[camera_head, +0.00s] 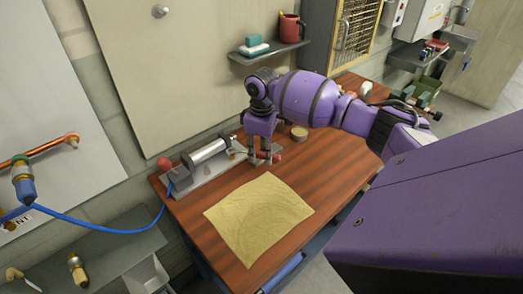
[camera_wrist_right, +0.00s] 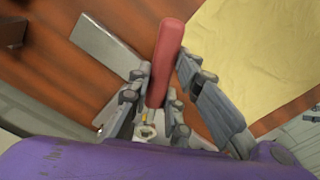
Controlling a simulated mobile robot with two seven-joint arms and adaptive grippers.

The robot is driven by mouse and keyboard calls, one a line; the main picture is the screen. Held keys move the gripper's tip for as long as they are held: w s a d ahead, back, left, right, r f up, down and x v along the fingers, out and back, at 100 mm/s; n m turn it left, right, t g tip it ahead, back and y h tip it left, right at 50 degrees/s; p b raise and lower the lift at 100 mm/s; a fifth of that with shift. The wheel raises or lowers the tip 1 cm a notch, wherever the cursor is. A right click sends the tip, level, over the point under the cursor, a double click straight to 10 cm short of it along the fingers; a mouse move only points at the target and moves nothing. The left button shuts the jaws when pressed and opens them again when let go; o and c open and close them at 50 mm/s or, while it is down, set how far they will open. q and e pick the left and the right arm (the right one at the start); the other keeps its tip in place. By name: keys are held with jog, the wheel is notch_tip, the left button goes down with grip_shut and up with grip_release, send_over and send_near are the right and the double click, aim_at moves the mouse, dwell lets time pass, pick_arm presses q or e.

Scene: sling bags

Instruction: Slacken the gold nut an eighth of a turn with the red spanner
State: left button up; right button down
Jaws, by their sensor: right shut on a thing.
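The red spanner's handle (camera_wrist_right: 165,62) lies between the fingers of my right gripper (camera_wrist_right: 164,82) in the right wrist view, and the gripper is shut on it. In the head view the right gripper (camera_head: 262,161) points down at the bench fixture, and a bit of the red spanner (camera_head: 276,158) shows beside its fingers. A small gold part (camera_wrist_right: 145,117), perhaps the gold nut, shows near the finger bases in the right wrist view. Whether the spanner's jaw sits on the nut is hidden. My left gripper is not in view.
The fixture, with a silver cylinder (camera_head: 206,151) and red knob (camera_head: 164,163), stands along the back of the wooden bench (camera_head: 335,165). A yellow cloth (camera_head: 258,215) lies in front. A blue hose (camera_head: 105,225) runs to the fixture's left end. A round tin (camera_head: 299,132) stands behind.

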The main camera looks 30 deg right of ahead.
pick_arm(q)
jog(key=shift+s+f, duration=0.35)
pick_arm(e)
jog(key=shift+f, duration=1.2)
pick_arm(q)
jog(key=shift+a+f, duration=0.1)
pick_arm(e)
jog(key=shift+w+d+f+n+b, duration=0.1)
jog(key=shift+w+d+n+b, duration=0.25)
jog(key=shift+n+b, duration=0.15)
jog(key=shift+w+d+n+b, duration=0.3)
jog(key=shift+w+d+n, duration=0.1)
jog(key=shift+n, duration=0.2)
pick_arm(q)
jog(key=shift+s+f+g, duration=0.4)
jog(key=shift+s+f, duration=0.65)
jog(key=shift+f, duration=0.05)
